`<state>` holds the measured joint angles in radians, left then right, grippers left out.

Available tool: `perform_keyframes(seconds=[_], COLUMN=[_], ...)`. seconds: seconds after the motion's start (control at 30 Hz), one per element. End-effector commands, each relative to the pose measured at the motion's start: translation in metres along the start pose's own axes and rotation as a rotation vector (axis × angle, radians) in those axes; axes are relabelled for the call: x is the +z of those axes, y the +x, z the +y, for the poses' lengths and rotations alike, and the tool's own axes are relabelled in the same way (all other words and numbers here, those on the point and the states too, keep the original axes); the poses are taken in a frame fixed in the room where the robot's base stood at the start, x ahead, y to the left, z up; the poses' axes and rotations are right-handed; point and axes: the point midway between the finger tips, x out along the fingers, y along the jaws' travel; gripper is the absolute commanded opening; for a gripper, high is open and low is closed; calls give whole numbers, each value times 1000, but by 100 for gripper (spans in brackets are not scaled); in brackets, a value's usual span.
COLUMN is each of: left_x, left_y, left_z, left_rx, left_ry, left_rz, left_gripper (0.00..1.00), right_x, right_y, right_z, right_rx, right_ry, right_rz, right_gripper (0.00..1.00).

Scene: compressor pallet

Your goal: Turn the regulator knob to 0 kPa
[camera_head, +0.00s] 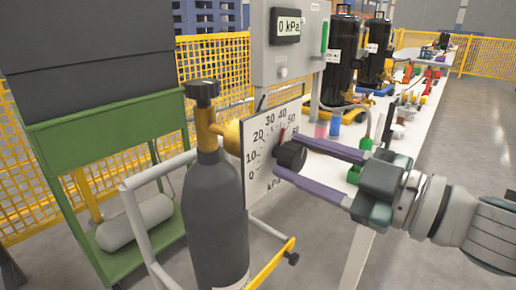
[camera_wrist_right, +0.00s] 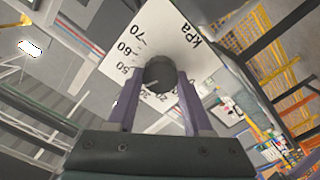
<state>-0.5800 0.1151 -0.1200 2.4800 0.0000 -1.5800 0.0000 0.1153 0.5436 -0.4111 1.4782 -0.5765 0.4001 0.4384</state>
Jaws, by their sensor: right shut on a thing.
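The black regulator knob (camera_head: 291,155) sits in front of a white dial plate (camera_head: 262,180) marked in kPa. A red pointer at the knob points up, near the 40 mark. My right gripper (camera_head: 292,157) reaches in from the right, its two purple fingers shut on the knob from either side. In the right wrist view the dark round knob (camera_wrist_right: 160,73) sits between the fingertips, with the dial plate (camera_wrist_right: 170,35) behind it. A digital display (camera_head: 289,25) above reads 0 kPa. My left gripper is not in view.
A dark gas cylinder (camera_head: 215,215) with a brass valve stands left of the dial on a white and yellow cart frame (camera_head: 275,262). A green bench frame (camera_head: 90,130) is farther left. A long white table (camera_head: 425,120) with bottles and parts runs behind my right arm.

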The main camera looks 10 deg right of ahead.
Motion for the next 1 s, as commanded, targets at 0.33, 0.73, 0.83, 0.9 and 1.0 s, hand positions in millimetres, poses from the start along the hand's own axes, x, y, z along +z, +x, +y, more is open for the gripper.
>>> perform_keyframes(seconds=[0.33,0.73,0.83,0.9,1.0], left_x=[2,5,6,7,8], left_y=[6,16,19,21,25], left_z=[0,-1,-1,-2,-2], left_rx=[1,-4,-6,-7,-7], left_ry=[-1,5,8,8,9], left_rz=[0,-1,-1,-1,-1], left_gripper=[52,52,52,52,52], right_x=[0,2,2,2,2], right_y=[0,0,0,0,0], right_z=[-2,-3,-4,-4,-4], right_rx=[0,1,1,1,1], right_ry=[-329,-711,-806,-871,-967], right_rz=[3,2,3,3,3], right_gripper=[0,0,0,0,0])
